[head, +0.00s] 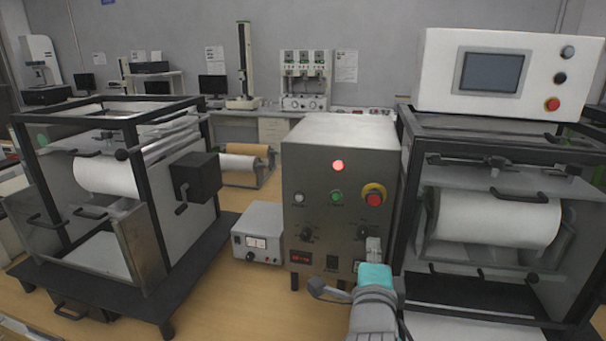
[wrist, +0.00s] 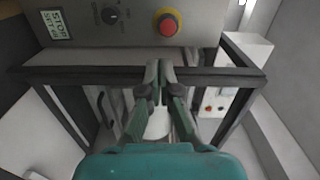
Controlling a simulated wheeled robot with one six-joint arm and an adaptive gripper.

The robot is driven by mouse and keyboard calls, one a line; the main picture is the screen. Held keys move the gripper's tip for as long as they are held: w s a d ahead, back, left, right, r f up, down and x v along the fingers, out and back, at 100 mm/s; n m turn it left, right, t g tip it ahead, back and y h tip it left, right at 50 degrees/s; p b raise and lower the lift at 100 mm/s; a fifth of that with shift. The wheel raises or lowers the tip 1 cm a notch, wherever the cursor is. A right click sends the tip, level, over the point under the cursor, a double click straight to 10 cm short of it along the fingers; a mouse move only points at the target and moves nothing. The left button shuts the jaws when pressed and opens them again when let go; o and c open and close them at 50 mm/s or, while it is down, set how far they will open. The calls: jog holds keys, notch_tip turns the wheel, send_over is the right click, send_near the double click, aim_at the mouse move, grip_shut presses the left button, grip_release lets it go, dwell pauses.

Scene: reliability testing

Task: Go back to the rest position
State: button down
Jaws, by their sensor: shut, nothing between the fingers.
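My gripper (head: 373,246) is at the lower middle right in the head view, in front of the lower right part of the metal control box (head: 318,190). In the wrist view my gripper (wrist: 158,66) shows its green fingers drawn together, with nothing held between them. The red stop button (head: 374,199) on a yellow collar sits above my gripper in the head view. This button also shows at the top of the wrist view (wrist: 168,24). A red lamp (head: 338,165) glows on the box and a green button (head: 337,196) sits below it. Whether my gripper touches the box is unclear.
A black-framed machine with a white roll (head: 498,218) stands close on the right, under a white panel box (head: 432,75). Another framed roller machine (head: 180,272) stands left. A small grey meter box (head: 259,222) sits beside the control box. Bare wooden tabletop (head: 228,300) lies front left.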

jog(key=s+f+n+g+y, duration=0.1)
jog(key=s+f+n+y, duration=0.1)
jog(key=s+f+n, duration=0.75)
jog(key=s+f+n+y, duration=0.25)
jog(key=s+f, duration=0.45)
jog(key=f, duration=0.7)
jog(key=s+f+n+g, duration=0.1)
jog(key=s+f+n, duration=0.2)
jog(key=s, duration=2.6)
jog(key=shift+d+n+y, duration=0.35)
jog(key=shift+d+n, duration=0.1)
jog(key=shift+n, duration=2.45)
